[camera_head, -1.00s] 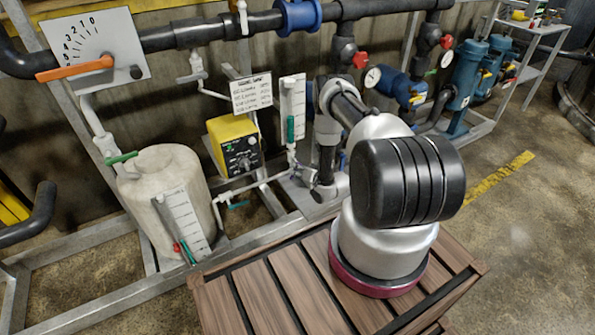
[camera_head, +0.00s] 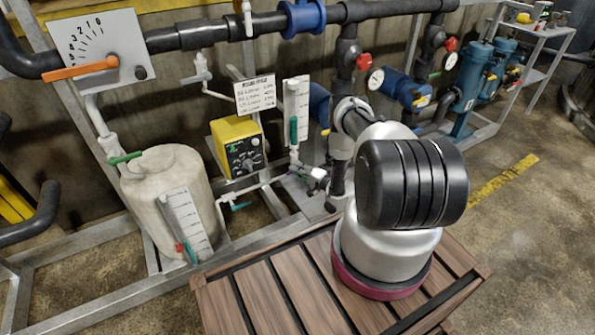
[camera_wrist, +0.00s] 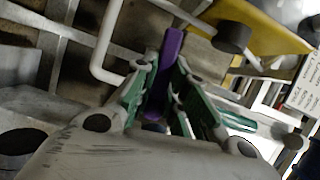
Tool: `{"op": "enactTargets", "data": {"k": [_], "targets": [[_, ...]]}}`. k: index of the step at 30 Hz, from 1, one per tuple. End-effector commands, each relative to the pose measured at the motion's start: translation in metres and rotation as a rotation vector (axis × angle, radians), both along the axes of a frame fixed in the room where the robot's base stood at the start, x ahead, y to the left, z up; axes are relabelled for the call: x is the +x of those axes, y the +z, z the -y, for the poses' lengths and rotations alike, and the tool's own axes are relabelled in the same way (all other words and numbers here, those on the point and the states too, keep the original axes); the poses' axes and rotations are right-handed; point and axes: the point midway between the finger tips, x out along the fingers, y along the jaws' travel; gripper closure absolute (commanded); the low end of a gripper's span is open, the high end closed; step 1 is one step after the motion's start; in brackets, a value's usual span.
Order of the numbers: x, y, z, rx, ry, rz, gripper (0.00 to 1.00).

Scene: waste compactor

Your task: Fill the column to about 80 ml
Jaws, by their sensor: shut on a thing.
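The scale is too small to read. My gripper (camera_wrist: 160,88), with green-sided fingers, is shut on a purple handle (camera_wrist: 172,52) in the wrist view.
The yellow pump (camera_head: 237,145) and a white text card (camera_head: 255,94) are left of the column. A pale tank (camera_head: 168,195) with its own scale stands further left. A white pipe (camera_wrist: 103,45) runs close to my gripper. A slatted wooden platform (camera_head: 265,300) lies in front.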

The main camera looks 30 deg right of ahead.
Motion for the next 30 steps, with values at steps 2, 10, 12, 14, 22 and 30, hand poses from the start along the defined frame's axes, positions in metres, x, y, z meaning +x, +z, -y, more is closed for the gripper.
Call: {"op": "enactTargets", "data": {"k": [2,10,12,14,22,30], "targets": [[-0.0009,-0.0003,0.0004,0.036,-0.002,-0.003,1.00],[-0.0006,0.0019,0.0009,0.104,-0.003,-0.004,1.00],[-0.0006,0.0021,0.0009,0.111,-0.003,-0.005,1.00],[-0.0007,0.0022,0.0010,0.114,-0.004,-0.005,1.00],[-0.0006,0.0022,0.0012,0.116,-0.004,-0.005,1.00],[-0.0004,0.0024,0.0007,0.114,-0.003,-0.005,0.63]]}}
